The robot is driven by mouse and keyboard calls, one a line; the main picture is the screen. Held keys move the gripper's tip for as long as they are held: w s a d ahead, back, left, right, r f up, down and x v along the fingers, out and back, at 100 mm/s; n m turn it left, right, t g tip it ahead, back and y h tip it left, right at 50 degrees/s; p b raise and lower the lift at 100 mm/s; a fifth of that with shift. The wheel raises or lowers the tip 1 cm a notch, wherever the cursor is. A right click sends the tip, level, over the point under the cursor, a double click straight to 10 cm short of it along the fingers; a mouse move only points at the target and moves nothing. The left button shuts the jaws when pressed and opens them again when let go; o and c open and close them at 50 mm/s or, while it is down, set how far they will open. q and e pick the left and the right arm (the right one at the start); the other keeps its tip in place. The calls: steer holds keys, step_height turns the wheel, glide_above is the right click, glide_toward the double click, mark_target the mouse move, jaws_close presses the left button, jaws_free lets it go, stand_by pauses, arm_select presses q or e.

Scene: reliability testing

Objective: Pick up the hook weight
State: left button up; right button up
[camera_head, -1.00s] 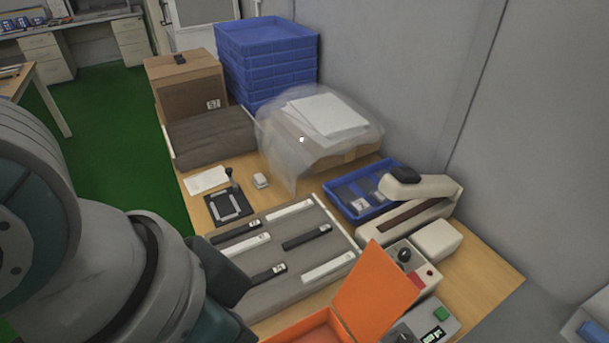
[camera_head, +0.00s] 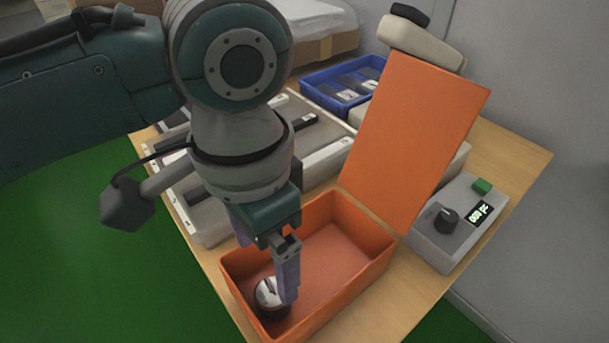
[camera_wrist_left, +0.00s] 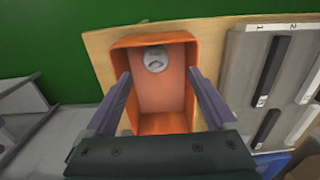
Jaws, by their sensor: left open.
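The hook weight (camera_head: 267,294) is a round piece with a silver top and a dark side. It sits inside the open orange box (camera_head: 345,283), in the near-left corner. My left gripper (camera_head: 276,272) reaches down at the box from above, with one finger partly covering the weight in the head view. In the left wrist view, the weight (camera_wrist_left: 155,58) shows as a silver disc at the far end of the box. The open, empty fingers of my left gripper (camera_wrist_left: 160,74) are spread to either side of the box's middle, with the weight beyond their tips. My right gripper is not in view.
The box's orange lid (camera_head: 418,140) stands raised at its back right. A grey control unit (camera_head: 458,222) with a black knob is to the right. A grey slotted tray (camera_head: 322,160) lies behind my arm, and a blue tray (camera_head: 318,92) is farther back. The wooden table edge is close on the left.

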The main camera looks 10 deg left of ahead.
mark_target(270, 281)
arm_select(q)
steer(key=f, duration=0.2)
steer(key=f+b, duration=0.1)
steer(key=f, duration=0.4)
steer(key=shift+s+d+f+b, duration=0.15)
steer(key=shift+s+f+b, duration=0.15)
steer(key=shift+b, duration=0.1)
steer(key=shift+r, duration=0.1)
jaws_close()
stand_by(0.5)
